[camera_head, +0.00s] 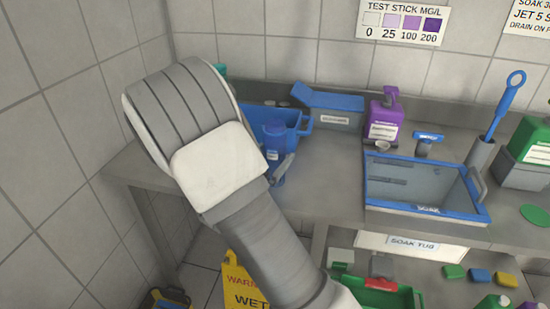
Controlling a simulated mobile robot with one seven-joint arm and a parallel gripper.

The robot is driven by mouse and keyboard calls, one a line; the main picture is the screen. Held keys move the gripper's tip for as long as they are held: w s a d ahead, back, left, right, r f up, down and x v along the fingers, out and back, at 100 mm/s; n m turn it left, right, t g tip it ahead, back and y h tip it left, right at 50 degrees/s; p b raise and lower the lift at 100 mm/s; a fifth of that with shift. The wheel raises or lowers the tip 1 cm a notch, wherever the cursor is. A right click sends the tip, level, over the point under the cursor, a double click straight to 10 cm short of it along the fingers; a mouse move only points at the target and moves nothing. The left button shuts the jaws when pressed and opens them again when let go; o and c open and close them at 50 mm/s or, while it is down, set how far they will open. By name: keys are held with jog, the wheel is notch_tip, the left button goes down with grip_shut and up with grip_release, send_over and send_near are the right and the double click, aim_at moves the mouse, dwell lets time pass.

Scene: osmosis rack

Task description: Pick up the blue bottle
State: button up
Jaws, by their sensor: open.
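A blue bottle (274,143) with a blue top stands on the grey counter at the left, in front of a blue bucket. My arm crosses the view in front of it and hides its left and lower parts. Only a small grey part of my gripper (284,167) shows past the arm, close to the right side of the bottle. The jaws are open. The rest of the gripper is hidden, and I cannot tell whether it touches the bottle.
The blue bucket (304,124) and a grey box with a blue lid (332,101) stand behind the bottle. A purple bottle (384,115) and a blue-rimmed soak tub (425,210) are to the right. The counter (335,170) is clear between them. A yellow wet-floor sign (240,285) stands below.

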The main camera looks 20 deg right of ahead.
jog(key=shift+w+d, duration=0.3)
jog(key=shift+w, duration=0.05)
jog(key=c, duration=1.3)
jog(key=shift+r, duration=0.1)
